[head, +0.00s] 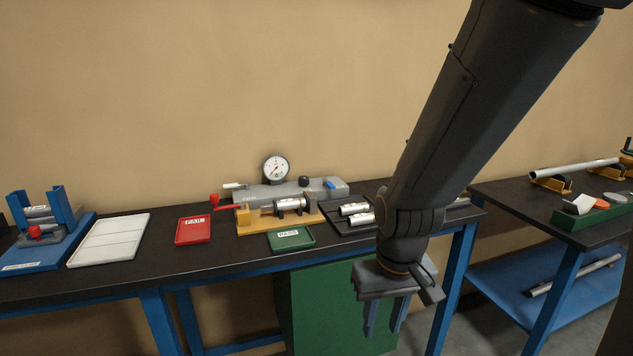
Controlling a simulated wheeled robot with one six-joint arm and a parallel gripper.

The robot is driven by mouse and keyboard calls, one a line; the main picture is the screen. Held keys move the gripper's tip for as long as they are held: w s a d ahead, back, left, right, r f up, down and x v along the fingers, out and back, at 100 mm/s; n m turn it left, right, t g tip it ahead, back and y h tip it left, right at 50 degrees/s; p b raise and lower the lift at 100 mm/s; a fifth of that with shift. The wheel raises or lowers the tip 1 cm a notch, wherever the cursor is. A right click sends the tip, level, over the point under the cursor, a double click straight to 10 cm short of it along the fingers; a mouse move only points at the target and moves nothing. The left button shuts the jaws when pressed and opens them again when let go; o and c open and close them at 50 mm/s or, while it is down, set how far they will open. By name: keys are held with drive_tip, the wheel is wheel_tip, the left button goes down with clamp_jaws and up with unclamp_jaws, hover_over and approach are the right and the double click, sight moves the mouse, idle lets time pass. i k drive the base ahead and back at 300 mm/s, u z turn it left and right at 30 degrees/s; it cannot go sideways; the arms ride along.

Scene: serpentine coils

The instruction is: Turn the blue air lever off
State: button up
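The blue air lever (330,184) is a small blue piece on top of the grey test unit (290,190), near its right end. The unit stands at the back of the dark workbench, with a round dial gauge (276,168) above it. The lever is small in this view, so I cannot tell its exact setting. My gripper (383,332) points down in front of the bench's front edge, right of the lever and apart from it. Its two fingers are spread with nothing between them.
A yellow fixture (275,221) with a metal cylinder and red handle stands before the unit. Red FAIL (194,236) and green PASS (291,243) trays, a black tray (345,229) with cylinders, a white tray (110,243) and a blue fixture (40,250) share the bench.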

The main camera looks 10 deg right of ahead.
sight(330, 185)
drive_tip(key=u, duration=0.85)
drive_tip(key=i, duration=0.7)
drive_tip(key=z, duration=0.45)
